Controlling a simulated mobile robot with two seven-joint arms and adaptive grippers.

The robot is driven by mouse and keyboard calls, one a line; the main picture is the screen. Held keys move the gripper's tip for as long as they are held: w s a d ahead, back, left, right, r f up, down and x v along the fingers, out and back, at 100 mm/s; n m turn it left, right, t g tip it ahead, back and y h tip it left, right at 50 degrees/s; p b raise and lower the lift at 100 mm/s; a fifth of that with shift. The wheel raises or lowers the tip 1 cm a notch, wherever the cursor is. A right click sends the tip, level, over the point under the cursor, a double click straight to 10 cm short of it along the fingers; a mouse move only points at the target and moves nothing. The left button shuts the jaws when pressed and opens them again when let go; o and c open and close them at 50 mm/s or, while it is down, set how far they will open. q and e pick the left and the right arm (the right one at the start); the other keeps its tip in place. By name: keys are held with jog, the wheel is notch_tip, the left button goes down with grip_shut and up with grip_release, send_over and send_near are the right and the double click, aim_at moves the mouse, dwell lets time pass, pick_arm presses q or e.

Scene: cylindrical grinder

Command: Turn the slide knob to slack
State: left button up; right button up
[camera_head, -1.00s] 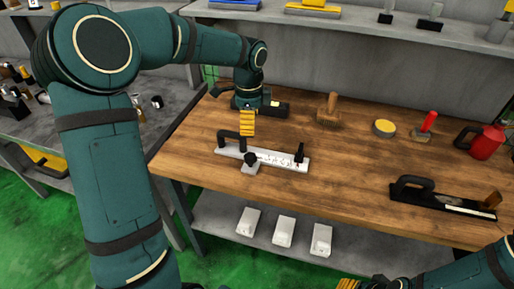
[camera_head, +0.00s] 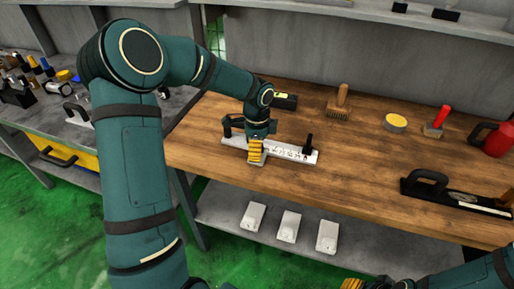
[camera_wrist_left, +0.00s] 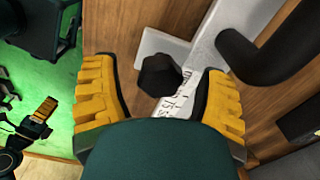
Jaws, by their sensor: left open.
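A long pale metal bar (camera_head: 297,154) with printed markings lies on the wooden bench. It has a black handle (camera_head: 231,124) at its left end and a black post (camera_head: 308,144) at its right. My left gripper (camera_head: 255,152) is over the bar's front edge, pointing down, and hides the slide knob in the head view. In the left wrist view the black faceted knob (camera_wrist_left: 160,76) shows between the two spread yellow fingers, apart from both. The gripper is open. The knob's pointing direction is unclear. Only the yellow tip of my right gripper (camera_head: 350,284) shows at the bottom edge.
Behind the bar are a black block (camera_head: 285,102), a wooden brush (camera_head: 340,102) and a yellow-topped tin (camera_head: 395,122). A black-handled tool (camera_head: 455,194) lies to the right. The bench (camera_head: 365,170) is clear between it and the bar.

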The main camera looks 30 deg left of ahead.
pick_arm(q)
jog(key=shift+c, duration=0.2)
jog(key=c, duration=1.2)
jog(key=n, duration=0.4)
jog(key=shift+n, duration=0.4)
jog(key=n, duration=0.4)
jog(key=shift+n, duration=0.3)
jog(key=n+p, duration=0.1)
jog(key=n, duration=0.3)
jog(key=shift+s, duration=0.1)
jog(key=shift+n+p, duration=0.3)
jog(key=shift+n, duration=1.8)
jog(key=shift+f, duration=0.1)
